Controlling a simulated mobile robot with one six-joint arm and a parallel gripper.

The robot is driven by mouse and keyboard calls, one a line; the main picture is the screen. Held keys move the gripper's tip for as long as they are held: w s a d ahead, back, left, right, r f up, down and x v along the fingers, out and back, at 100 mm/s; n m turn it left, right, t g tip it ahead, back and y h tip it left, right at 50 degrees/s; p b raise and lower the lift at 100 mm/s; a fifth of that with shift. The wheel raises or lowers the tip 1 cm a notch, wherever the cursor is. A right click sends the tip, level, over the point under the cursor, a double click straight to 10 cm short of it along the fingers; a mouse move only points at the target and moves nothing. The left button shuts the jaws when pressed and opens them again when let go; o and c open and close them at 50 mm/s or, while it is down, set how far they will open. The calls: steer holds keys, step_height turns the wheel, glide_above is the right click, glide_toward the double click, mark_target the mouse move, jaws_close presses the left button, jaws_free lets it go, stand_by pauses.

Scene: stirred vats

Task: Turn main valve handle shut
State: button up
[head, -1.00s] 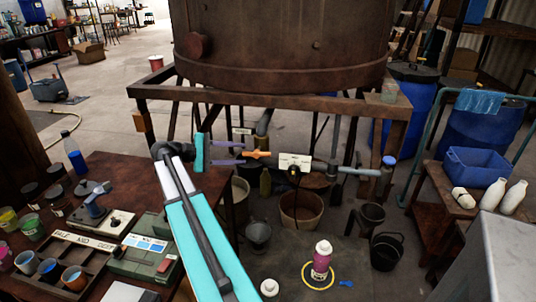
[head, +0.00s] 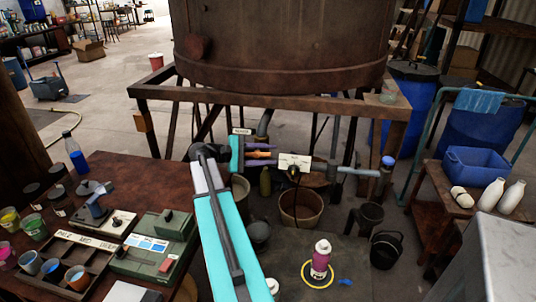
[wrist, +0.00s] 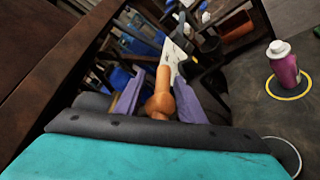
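The orange valve handle (head: 260,154) sits on a grey pipe (head: 352,171) under the big rusty vat, left of a white label plate (head: 295,161). My gripper (head: 275,154) has come up from the left, with its purple fingers above and below the handle. In the wrist view the handle (wrist: 164,92) lies between the two fingers of my gripper (wrist: 160,80), with a gap showing beside it. The fingers look open and not closed on it. The white plate (wrist: 177,52) shows beyond the handle.
A rusty frame (head: 270,101) carries the vat (head: 285,45) above the pipe. A dark workbench (head: 115,172) with cups and a green box stands left. A blue crate (head: 476,165) stands right.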

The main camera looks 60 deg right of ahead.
jaws_close()
steer(key=shift+f+t, duration=0.15)
steer(key=shift+t, duration=0.25)
steer(key=shift+f+m+y, duration=0.2)
steer(key=shift+m+y, duration=0.1)
steer(key=shift+y, duration=0.1)
jaws_free()
steer(key=shift+w+a+r, duration=0.1)
steer(key=shift+w, duration=0.05)
